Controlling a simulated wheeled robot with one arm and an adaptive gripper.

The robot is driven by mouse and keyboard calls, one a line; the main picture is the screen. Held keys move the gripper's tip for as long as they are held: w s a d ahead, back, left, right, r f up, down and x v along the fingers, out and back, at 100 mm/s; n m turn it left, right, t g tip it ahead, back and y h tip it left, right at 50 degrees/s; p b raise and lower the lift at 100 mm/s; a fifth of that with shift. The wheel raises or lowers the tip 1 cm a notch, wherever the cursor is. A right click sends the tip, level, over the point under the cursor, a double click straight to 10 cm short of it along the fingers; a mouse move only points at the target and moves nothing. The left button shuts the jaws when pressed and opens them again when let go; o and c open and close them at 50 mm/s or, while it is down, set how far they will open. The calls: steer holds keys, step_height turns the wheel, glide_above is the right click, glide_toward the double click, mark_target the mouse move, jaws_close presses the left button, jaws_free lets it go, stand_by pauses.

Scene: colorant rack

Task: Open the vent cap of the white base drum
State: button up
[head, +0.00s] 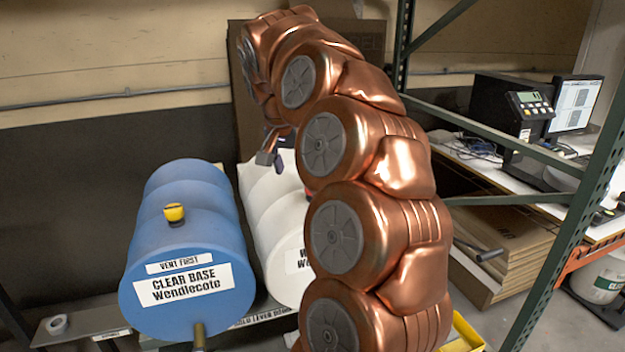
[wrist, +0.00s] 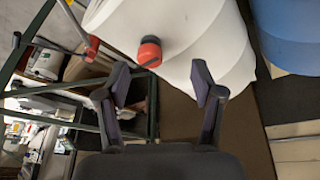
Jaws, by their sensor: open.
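The white base drum (head: 262,205) lies on its side, right of the blue drum and partly hidden by my arm in the head view. It also fills the top of the wrist view (wrist: 195,30). Its red vent cap with a dark lower part (wrist: 148,52) stands out from the drum's side in the wrist view. Only a sliver of red shows beside my arm in the head view. My gripper (wrist: 160,80) is open and empty, its fingers apart below the cap in the wrist view and not touching it. In the head view only a fingertip part (head: 267,157) shows.
The blue clear base drum (head: 190,245) with a yellow cap (head: 174,212) lies to the left. A green rack post (head: 565,240) stands at the right. Behind it are flat cardboard (head: 500,235) and a bench with a scale and monitor (head: 577,100).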

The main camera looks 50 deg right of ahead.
steer(key=shift+m, duration=0.7)
steer(key=shift+w+d+f+p, duration=0.15)
steer(key=shift+d+f+p, duration=0.5)
steer(key=shift+d+f, duration=0.9)
steer(key=shift+w+d+f+p, duration=0.1)
steer(key=shift+d+f+p, duration=0.5)
steer(key=shift+d+f, duration=0.95)
steer(key=shift+c, duration=0.3)
steer(key=c, duration=1.1)
